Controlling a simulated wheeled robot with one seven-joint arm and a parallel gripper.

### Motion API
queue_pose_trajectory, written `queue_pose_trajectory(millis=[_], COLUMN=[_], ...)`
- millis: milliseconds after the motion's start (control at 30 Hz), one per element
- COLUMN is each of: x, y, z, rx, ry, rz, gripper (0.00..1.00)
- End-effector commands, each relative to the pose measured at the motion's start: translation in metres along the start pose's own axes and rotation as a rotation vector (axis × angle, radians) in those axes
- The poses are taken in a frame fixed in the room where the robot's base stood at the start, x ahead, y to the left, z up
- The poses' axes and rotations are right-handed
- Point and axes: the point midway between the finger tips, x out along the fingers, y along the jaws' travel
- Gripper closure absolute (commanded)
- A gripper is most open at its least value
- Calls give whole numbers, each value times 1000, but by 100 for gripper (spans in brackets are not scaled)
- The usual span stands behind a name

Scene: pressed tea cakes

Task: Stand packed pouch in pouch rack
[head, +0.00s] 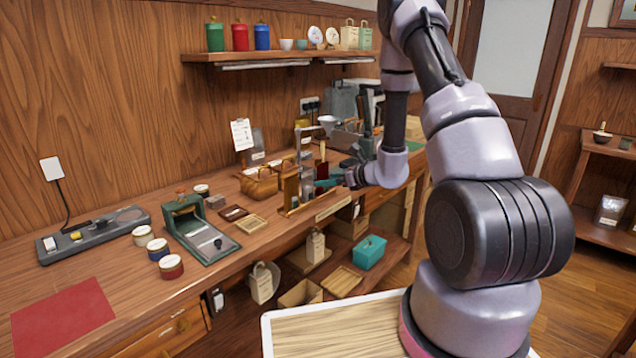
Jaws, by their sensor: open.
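A wooden rack (291,193) with upright dividers stands near the front edge of the counter, right of the middle. Thin upright pieces stand in it, including a pale grey one (306,172) and a dark red one (321,170). I cannot tell which of them, if any, is the packed pouch. My gripper (338,179) is at the right side of the rack, pointing left, with its jaws open. Teal parts show by its fingertips, close to the rack. The gap between the jaws is too small to see clearly, and contact with the rack cannot be told.
A green press (187,212), several tins (171,266) and a red mat (62,316) lie further left. A lower shelf holds a teal box (369,251) and trays. A shelf (240,57) hangs above the counter.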

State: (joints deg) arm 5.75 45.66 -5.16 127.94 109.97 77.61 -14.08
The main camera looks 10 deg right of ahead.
Motion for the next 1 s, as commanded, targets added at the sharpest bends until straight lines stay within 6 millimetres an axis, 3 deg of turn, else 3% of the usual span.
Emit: queue_pose_trajectory(millis=[233, 367, 533, 700, 800, 1000], x=[-29, -37, -67, -120, -156, -230], y=[1, 15, 69, 131, 162, 200], z=[2, 28, 100, 154, 172, 184], rx=[-3, -62, -290, -610, -815, -1251], ry=[-2, -19, -52, -45, -19, 80], rz=[2, 58, 247, 441, 530, 636], gripper=[15, 15, 15, 15, 15, 15])
